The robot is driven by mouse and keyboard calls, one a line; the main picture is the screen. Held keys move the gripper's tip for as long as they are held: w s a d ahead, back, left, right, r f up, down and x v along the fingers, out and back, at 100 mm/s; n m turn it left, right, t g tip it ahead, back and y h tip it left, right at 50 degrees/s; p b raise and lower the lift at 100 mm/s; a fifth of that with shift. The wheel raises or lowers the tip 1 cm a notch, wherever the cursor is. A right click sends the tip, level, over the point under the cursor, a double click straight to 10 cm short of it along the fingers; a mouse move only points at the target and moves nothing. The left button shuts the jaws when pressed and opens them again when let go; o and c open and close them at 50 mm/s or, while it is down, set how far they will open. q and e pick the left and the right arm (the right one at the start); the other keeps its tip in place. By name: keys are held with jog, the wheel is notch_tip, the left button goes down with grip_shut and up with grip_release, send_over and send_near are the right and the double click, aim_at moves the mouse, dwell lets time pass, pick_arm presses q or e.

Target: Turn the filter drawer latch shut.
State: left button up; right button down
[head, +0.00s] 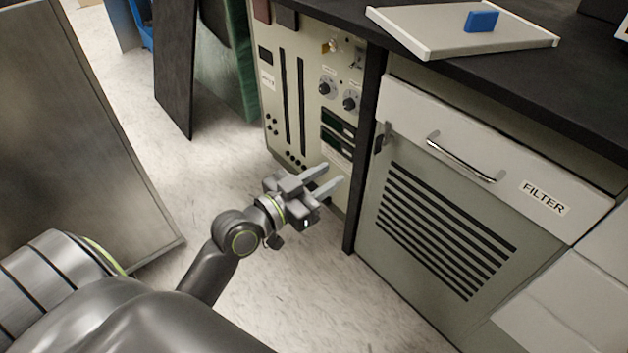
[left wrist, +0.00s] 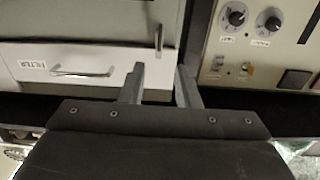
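The filter drawer (head: 475,135) is a white front with a metal bar handle (head: 460,160) and a FILTER label. Its small grey latch (head: 383,135) is at the drawer's left end, beside the dark post, and looks roughly upright. In the left wrist view, which is upside down, the latch (left wrist: 158,38) is a narrow vertical bar near the drawer's end, beyond the fingertips. My left gripper (head: 326,178) is open and empty, in front of the control panel, left of and lower than the latch, and apart from it. My right gripper is out of view.
A control panel (head: 308,100) with knobs and dark slots stands left of the dark post (head: 366,150). A vent grille (head: 440,230) is below the drawer. A tray (head: 440,35) with a blue block (head: 481,20) rests on the black counter. The floor is clear.

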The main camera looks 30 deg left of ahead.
pick_arm(q)
jog(key=shift+v, duration=1.2)
